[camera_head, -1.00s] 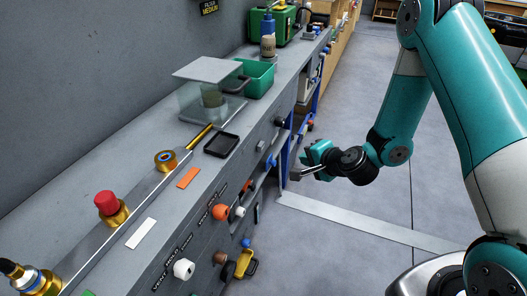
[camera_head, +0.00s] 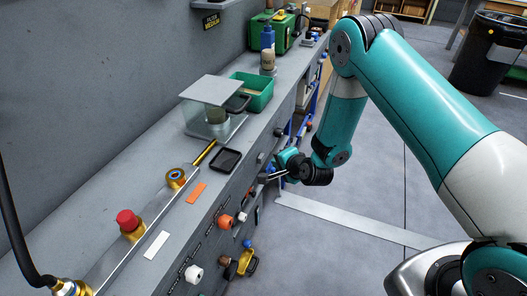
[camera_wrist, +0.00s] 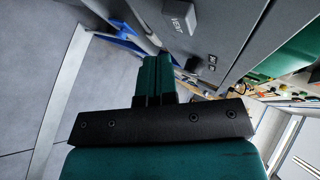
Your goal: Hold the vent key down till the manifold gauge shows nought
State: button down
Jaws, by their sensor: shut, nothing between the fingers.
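My gripper (camera_head: 270,178) is shut and empty in front of the bench's front face. In the wrist view its closed fingers (camera_wrist: 158,62) point toward that face. A dark block (camera_wrist: 182,11) stands at the top of the wrist view, beside lettering that reads VENT; it may be the vent key. The fingers are apart from it. In the head view a white knob (camera_head: 193,273) sits low on the front face. A brass-rimmed round fitting (camera_head: 176,177), perhaps the manifold gauge, sits on the bench-top rail; its reading is too small to tell.
A red-capped brass fitting (camera_head: 129,221) stands on the rail. An orange knob (camera_head: 225,221) and a yellow-handled tool (camera_head: 244,262) are on the bench front. A black tray (camera_head: 225,160), glass-sided box (camera_head: 207,122) and green bin (camera_head: 258,91) stand on top.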

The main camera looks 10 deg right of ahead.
aim_at(261, 159)
jog(key=shift+w+a, duration=0.2)
jog(key=shift+a, duration=0.15)
jog(key=shift+w+a, duration=0.1)
dwell(1.8)
jog(key=shift+w+a+p, duration=0.15)
jog(key=shift+a+p, duration=0.05)
jog(key=shift+p, duration=0.1)
jog(key=shift+w+a, duration=0.25)
jog(key=shift+a, duration=0.15)
dwell(5.1)
